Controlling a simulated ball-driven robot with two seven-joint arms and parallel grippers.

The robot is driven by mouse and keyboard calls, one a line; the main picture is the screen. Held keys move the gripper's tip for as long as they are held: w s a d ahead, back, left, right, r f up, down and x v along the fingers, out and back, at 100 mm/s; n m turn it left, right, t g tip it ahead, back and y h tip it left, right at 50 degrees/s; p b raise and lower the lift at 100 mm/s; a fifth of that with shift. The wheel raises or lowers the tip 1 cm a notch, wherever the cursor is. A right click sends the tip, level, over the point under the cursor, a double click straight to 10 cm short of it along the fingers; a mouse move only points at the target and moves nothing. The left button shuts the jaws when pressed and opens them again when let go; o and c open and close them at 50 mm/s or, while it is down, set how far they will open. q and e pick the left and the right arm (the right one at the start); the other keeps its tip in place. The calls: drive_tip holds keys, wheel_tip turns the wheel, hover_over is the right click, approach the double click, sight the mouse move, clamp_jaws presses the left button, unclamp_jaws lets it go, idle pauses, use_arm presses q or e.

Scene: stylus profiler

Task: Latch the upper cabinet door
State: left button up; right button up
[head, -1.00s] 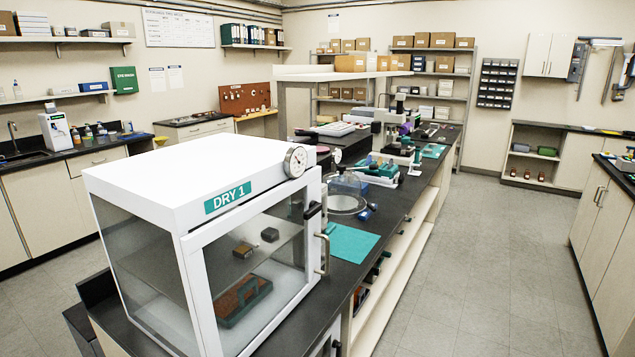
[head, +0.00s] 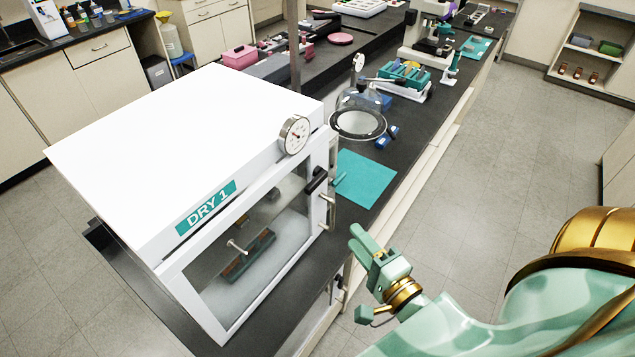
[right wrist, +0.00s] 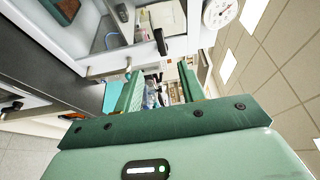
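The white dry cabinet (head: 150,150) labelled DRY 1 stands on the near end of the dark bench. Its glazed door (head: 250,255) has a white frame and looks closed or nearly so; I cannot tell if it is fully seated. A black latch lever (head: 317,181) sits at the door's right side, near a metal bar handle (head: 330,212). In the right wrist view the black lever (right wrist: 160,42) and the bar handle (right wrist: 108,70) lie beyond the fingers. My green right gripper (head: 370,248) is open and empty, right of the handle and apart from it. My left gripper is out of view.
A round gauge (head: 294,135) protrudes at the cabinet's upper right corner. A teal mat (head: 364,178) lies on the bench beside the door. A glass bell jar (head: 358,112) and blue items stand farther back. The floor aisle right of the bench is clear.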

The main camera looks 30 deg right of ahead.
sight(314, 189)
drive_tip(key=w+p, duration=0.2)
drive_tip(key=w, duration=1.2)
drive_tip(key=shift+w+a+r, duration=0.1)
drive_tip(key=shift+w+a, duration=0.05)
drive_tip(key=shift+w, duration=0.9)
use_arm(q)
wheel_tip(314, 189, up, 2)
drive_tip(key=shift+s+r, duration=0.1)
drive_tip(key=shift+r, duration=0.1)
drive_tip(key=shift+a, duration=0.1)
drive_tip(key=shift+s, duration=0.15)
use_arm(e)
drive_tip(key=shift+s, duration=0.1)
clamp_jaws()
